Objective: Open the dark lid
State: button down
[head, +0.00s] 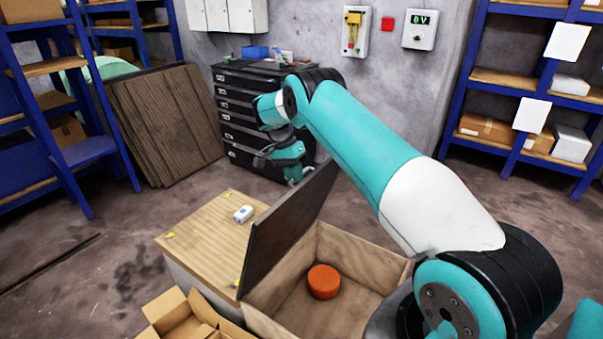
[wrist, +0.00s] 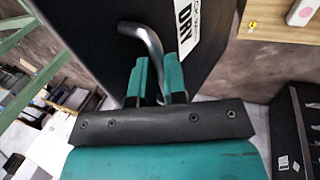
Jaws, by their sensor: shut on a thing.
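The dark lid (head: 283,225) stands steeply tilted up along the left side of a wooden crate (head: 362,240), so the crate's inside shows. In the wrist view the lid (wrist: 95,35) is a black panel with a white label (wrist: 188,30) reading "DRY" and a bent metal handle (wrist: 143,40). My gripper (wrist: 160,88) is shut on this handle. In the head view my gripper (head: 294,178) is by the lid's upper edge, its fingertips partly hidden. An orange round object (head: 323,282) lies inside the crate.
A wooden-topped box (head: 205,225) with a small white item (head: 243,214) stands left of the lid. An open cardboard box (head: 185,315) is in front. A dark drawer cabinet (head: 245,120) stands behind my gripper. Blue shelves (head: 510,90) line the right side.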

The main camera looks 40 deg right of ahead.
jog(key=shift+w+a+f, duration=0.15)
jog(key=shift+w+f, duration=0.05)
jog(key=shift+f, duration=0.3)
jog(key=c, duration=1.2)
grip_release()
jog(key=shift+w+f, duration=0.1)
jog(key=shift+o, duration=0.2)
notch_tip(320, 180, up, 20)
jog(key=p, duration=1.6)
